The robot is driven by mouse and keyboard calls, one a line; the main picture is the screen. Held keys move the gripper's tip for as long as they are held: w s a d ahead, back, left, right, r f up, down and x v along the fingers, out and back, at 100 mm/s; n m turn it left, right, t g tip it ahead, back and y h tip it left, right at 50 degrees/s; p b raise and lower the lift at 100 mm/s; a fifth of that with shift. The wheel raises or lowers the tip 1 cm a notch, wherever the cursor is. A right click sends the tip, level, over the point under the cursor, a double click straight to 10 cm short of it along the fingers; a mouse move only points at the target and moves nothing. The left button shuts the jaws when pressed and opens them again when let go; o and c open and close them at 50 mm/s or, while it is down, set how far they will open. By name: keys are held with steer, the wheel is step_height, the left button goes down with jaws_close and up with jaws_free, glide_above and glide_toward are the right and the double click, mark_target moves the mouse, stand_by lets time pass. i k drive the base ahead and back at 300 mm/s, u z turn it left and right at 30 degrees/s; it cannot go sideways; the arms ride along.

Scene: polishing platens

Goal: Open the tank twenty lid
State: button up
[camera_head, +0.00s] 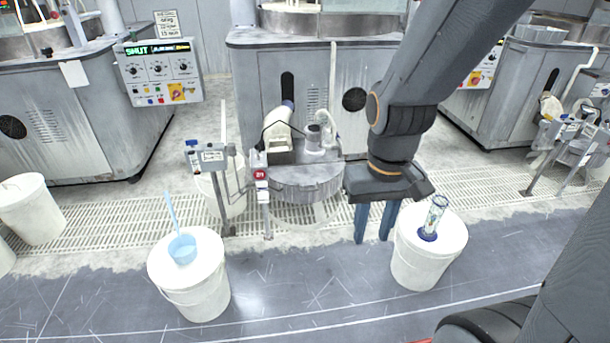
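A grey, round-fronted tank (312,190) stands low at the foot of the middle machine. Its flat grey top carries a pump-like fitting (314,140) and a pale hose elbow (277,125). A red number tag (260,174) is on a post at the tank's left; its digits are too small to read surely. I cannot make out a separate lid edge or handle. My gripper (373,238) points down just right of the tank. Its two blue fingers are apart with nothing seen between them. The gripper body hides the area behind it, near the tank's right side.
A white bucket with a blue ladle (182,249) stands at front left. Another bucket (417,262), with a clear cylinder (434,217) on its lid, stands close right of my gripper. A valve stand (211,158) is left of the tank. Dark floor between the front buckets is clear.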

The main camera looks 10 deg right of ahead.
mark_target(310, 174)
steer(key=i, duration=0.4)
steer(key=z, duration=1.05)
